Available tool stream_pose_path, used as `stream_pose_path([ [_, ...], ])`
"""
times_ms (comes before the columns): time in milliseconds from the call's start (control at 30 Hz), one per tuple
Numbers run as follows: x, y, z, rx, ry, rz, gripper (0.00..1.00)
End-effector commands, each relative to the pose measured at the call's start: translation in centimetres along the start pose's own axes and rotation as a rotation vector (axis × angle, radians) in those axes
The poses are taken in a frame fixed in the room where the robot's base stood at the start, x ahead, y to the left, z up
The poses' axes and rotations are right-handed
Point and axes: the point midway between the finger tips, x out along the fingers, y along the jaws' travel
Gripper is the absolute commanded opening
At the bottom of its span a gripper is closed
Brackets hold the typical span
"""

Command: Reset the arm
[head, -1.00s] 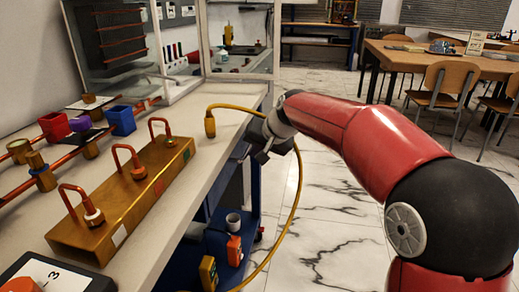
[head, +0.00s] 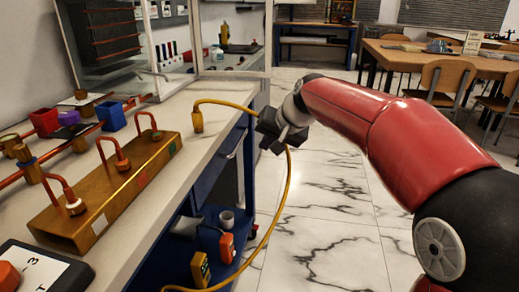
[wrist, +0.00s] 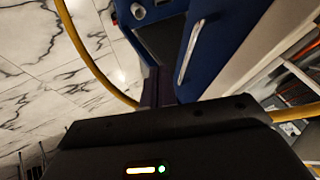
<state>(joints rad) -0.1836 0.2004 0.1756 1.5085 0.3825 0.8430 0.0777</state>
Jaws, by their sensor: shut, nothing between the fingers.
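My gripper (head: 268,138) hangs just off the bench's right edge in the head view, in front of the yellow cable. It is dark, small and partly edge-on; it is shut and holds nothing. My red arm reaches to it from the right. In the wrist view the black gripper housing fills the bottom, with a lit strip and a green light; the fingertips are hidden there.
The bench top (head: 185,165) carries a brass block (head: 115,190) with copper loops. The yellow cable (head: 289,180) runs from a yellow plug (head: 197,122) over the edge to the blue lower shelf (head: 240,240).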

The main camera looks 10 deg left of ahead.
Motion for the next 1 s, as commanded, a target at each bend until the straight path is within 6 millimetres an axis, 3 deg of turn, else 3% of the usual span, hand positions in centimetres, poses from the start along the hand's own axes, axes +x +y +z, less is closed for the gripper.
stream_pose_path([
  [200,-3.8,0.1,-0.1,0.002,0.003,0.001,0.00],
  [367,-5.0,0.2,0.1,0.001,0.001,0.004,0.00],
  [533,-7.8,2.4,2.8,-0.012,0.011,0.074,0.00],
  [667,-11.5,6.4,8.0,-0.024,0.022,0.189,0.00],
  [800,-14.9,11.3,15.2,-0.028,0.024,0.315,0.00],
  [1000,-17.2,16.9,24.9,-0.029,0.013,0.444,0.00],
])
